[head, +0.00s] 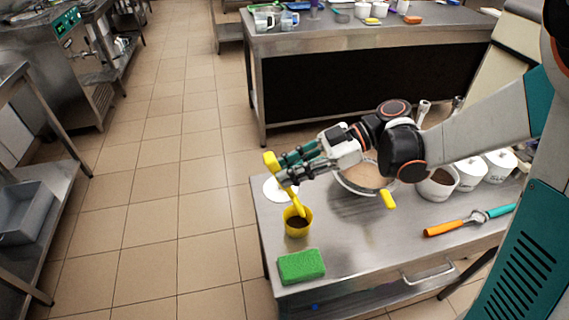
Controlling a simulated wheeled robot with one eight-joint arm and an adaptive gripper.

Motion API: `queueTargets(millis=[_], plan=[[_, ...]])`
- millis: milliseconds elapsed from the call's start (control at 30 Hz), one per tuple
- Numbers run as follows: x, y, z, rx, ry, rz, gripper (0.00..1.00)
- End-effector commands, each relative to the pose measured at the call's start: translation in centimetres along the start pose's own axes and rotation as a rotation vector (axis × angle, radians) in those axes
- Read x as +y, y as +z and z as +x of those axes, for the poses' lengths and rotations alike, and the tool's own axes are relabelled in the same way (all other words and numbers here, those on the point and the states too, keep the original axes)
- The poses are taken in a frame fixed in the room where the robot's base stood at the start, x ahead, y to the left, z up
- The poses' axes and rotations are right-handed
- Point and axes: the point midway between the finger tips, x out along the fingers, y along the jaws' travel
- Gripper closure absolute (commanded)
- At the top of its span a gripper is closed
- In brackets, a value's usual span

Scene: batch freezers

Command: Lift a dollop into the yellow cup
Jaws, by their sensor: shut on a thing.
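The yellow cup (299,232) stands upright near the left front of the steel table, with dark content or a dark inside showing. My gripper (286,172) is shut on a yellow utensil (272,163), above and slightly left of the cup. The utensil's lower end comes down at the cup's mouth. I cannot tell whether it touches the cup, and any dollop on it is not visible. A wide bowl (345,187) of light brown mixture stands right of the cup, partly hidden by my arm. A yellow piece (388,199) shows at its front edge.
A green sponge (301,266) lies in front of the cup, and a white disc (279,191) behind it. A white tub (437,191) of brown content and white canisters (468,173) stand at right. An orange-handled scoop (446,228) lies in front of them on the table (362,262).

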Motion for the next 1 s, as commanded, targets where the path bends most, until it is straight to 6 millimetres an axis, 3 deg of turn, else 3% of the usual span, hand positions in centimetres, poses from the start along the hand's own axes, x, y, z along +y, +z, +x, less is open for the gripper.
queueTargets(millis=[433, 1000], plan=[[-0.1, -0.9, 4.5, -0.321, -0.004, -0.005, 1.00], [-0.1, 1.8, 10.5, -0.758, -0.004, -0.008, 1.00]])
